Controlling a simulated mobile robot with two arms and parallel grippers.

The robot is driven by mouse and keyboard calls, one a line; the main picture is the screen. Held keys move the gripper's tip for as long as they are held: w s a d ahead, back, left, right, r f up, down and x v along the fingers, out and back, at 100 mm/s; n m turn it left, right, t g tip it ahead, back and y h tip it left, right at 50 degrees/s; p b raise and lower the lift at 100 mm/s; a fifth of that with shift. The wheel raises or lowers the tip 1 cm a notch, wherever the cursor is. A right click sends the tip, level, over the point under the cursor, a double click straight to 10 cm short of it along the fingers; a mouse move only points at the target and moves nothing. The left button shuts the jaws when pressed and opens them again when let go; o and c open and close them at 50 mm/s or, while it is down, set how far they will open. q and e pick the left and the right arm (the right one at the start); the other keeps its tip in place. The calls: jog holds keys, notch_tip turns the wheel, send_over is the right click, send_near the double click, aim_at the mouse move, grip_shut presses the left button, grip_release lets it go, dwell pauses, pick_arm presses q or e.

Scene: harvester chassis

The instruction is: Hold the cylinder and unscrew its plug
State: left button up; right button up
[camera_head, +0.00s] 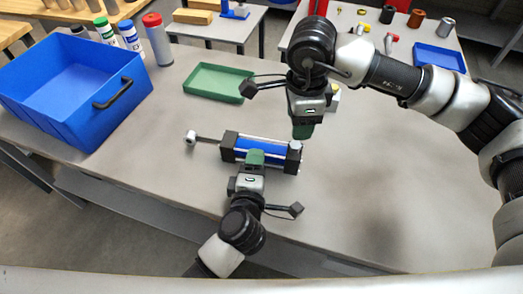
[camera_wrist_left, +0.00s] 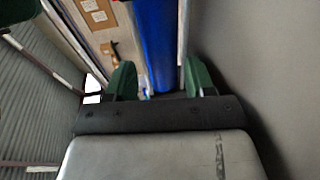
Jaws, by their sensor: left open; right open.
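The cylinder (camera_head: 262,147) lies on the grey table, with a blue barrel, black end blocks and a rod with a silver eye (camera_head: 191,138) pointing left. A small light-coloured cap, apparently the plug (camera_head: 295,146), sits on its right end block. My left gripper (camera_head: 254,158) is open at the near side of the barrel. In the left wrist view, the green fingers (camera_wrist_left: 160,80) stand apart with the blue barrel (camera_wrist_left: 153,35) showing between them; contact cannot be told. My right gripper (camera_head: 303,131) points down just behind and above the right end block; its finger gap is hard to see.
A green tray (camera_head: 217,82) lies behind the cylinder, and a large blue bin (camera_head: 72,88) stands at the left. Several bottles (camera_head: 157,40) stand behind the bin. The table right of the cylinder is clear. Back tables hold small parts and a blue tray (camera_head: 438,57).

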aim_at(296, 144)
pick_arm(q)
jog(key=shift+x, duration=1.55)
grip_shut()
pick_arm(e)
jog(key=m, duration=0.6)
jog(key=shift+m, duration=0.4)
jog(key=m, duration=1.2)
jog(key=shift+m, duration=0.3)
jog(key=m, duration=0.7)
jog(key=shift+f+m, duration=0.3)
jog(key=shift+f, duration=3.75)
